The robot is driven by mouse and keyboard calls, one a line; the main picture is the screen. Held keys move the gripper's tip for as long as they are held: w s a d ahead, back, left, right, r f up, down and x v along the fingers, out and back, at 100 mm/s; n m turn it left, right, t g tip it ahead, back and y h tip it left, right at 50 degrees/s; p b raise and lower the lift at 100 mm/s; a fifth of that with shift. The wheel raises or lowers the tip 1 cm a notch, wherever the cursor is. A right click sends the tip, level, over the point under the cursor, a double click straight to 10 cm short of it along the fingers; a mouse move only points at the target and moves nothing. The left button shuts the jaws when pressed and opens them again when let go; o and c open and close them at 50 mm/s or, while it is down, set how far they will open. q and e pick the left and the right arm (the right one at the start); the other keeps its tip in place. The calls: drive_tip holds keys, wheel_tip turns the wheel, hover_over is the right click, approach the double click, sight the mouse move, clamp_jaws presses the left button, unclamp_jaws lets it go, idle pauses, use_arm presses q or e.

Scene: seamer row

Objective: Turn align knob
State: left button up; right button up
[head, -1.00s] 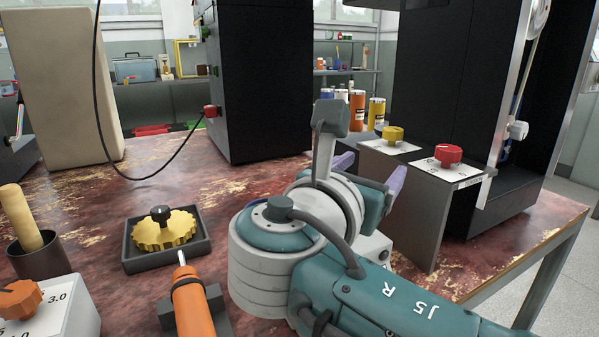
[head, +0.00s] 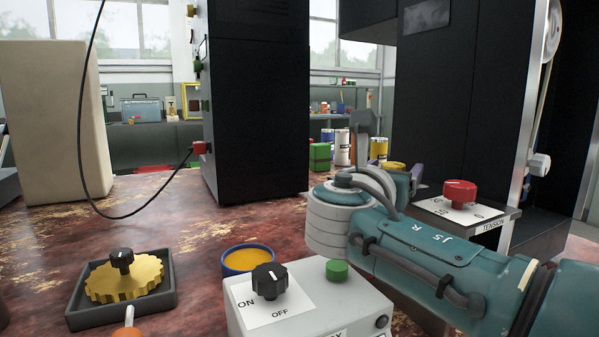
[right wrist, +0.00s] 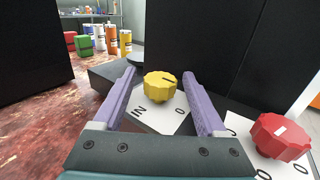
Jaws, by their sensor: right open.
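A yellow fluted knob (right wrist: 160,86) with a dark pointer line sits on a white dial plate (right wrist: 152,117) in the right wrist view. Its name label is not readable. My right gripper (right wrist: 158,78) is open, with one purple finger on each side of the knob and gaps between fingers and knob. In the head view the yellow knob (head: 393,165) is mostly hidden behind my right wrist, and a purple fingertip (head: 417,171) shows beside it. My left gripper is not in view.
A red knob (head: 460,193) on a plate marked TENSION stands right of the yellow one; it is close to the right finger in the wrist view (right wrist: 280,136). A box with an ON/OFF knob (head: 269,280) and green button is in front. Dark machine columns (head: 258,100) rise behind.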

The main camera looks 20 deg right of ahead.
drive_tip(key=shift+c, duration=0.3)
clamp_jaws()
idle(0.3)
